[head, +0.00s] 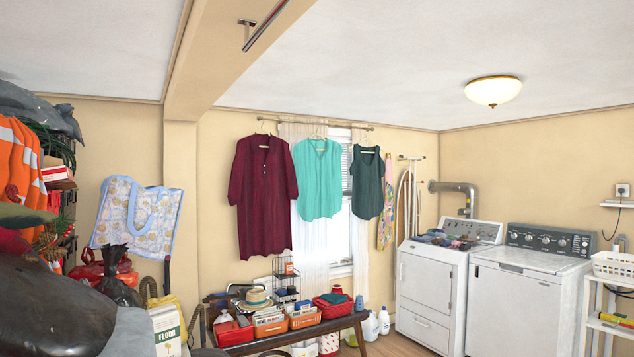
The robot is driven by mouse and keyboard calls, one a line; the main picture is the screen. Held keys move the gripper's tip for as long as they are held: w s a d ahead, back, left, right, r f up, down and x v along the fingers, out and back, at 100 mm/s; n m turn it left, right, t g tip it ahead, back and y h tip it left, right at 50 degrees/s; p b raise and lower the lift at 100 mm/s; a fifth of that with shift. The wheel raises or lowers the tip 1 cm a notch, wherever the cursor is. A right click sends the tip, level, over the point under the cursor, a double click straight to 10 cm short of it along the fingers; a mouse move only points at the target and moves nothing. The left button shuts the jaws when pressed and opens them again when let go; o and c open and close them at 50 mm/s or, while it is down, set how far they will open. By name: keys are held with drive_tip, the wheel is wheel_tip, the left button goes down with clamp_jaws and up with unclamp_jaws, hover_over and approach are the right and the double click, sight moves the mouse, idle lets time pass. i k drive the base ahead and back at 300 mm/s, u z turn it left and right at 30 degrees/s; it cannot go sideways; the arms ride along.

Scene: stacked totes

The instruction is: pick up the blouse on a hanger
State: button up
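Three garments hang on hangers from a rod (340,124) in front of the window wall. The left one is a long maroon button-neck garment (263,195) with sleeves. The middle one is a short-sleeved turquoise blouse (318,180). The right one is a dark green sleeveless top (367,184). They hang apart from each other, and I cannot tell which of them is the task's blouse. My gripper is not in view.
A dryer (425,290) and a washer (525,305) stand to the right.

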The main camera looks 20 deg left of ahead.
sight(318, 162)
drive_tip(key=z, duration=0.15)
drive_tip(key=i, duration=1.85)
drive_tip(key=z, duration=0.2)
drive_tip(key=i, duration=3.3)
drive_tip(key=u, duration=1.4)
drive_tip(key=i, duration=1.6)
drive_tip(key=u, duration=0.7)
drive_tip(key=i, duration=1.6)
drive_tip(key=u, duration=0.1)
drive_tip(key=k, duration=0.5)
drive_tip(key=z, duration=0.05)
